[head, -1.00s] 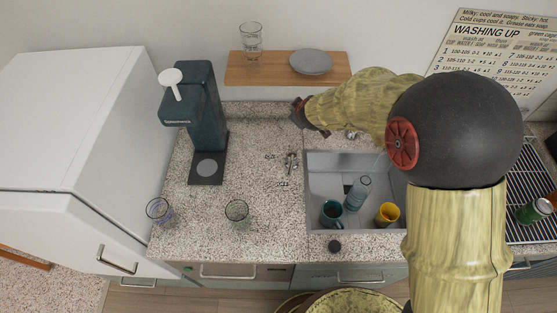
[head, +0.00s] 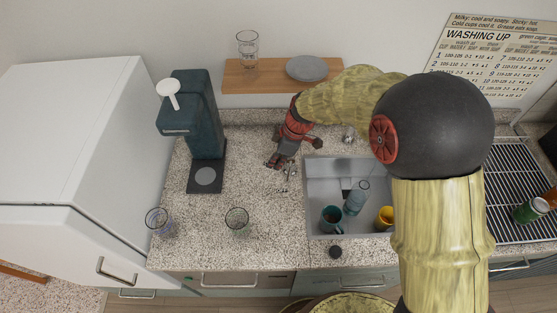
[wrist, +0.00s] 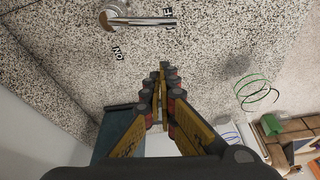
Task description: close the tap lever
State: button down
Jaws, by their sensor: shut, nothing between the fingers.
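The small metal tap lever (head: 291,172) stands on the speckled counter left of the sink, partly behind my gripper in the head view. In the wrist view the lever (wrist: 145,21) is near the top edge, its bar lying across the "OFF" lettering (wrist: 169,14). The "ON" lettering (wrist: 118,52) is apart from the bar. My gripper (head: 272,163) is shut and empty, pointing down beside the lever on its left in the head view. Its closed fingertips (wrist: 163,70) show in the wrist view, with no clear contact with the lever.
The sink (head: 324,180) holds a teal mug (head: 331,219), a clear blue glass (head: 355,199) and a yellow mug (head: 385,217). A dark coffee machine (head: 193,110) stands left of my gripper. A wooden shelf (head: 268,77) is behind. Clear glasses stand near the counter's front.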

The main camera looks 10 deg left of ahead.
aim_at(289, 171)
jog(key=x, duration=0.7)
jog(key=d, duration=0.1)
jog(key=d+r, duration=0.1)
jog(key=d, duration=0.1)
jog(key=shift+w+d+r, duration=0.15)
jog(key=shift+d, duration=0.2)
jog(key=shift+w+d, duration=0.1)
jog(key=shift+d, duration=0.05)
jog(key=shift+d, duration=0.1)
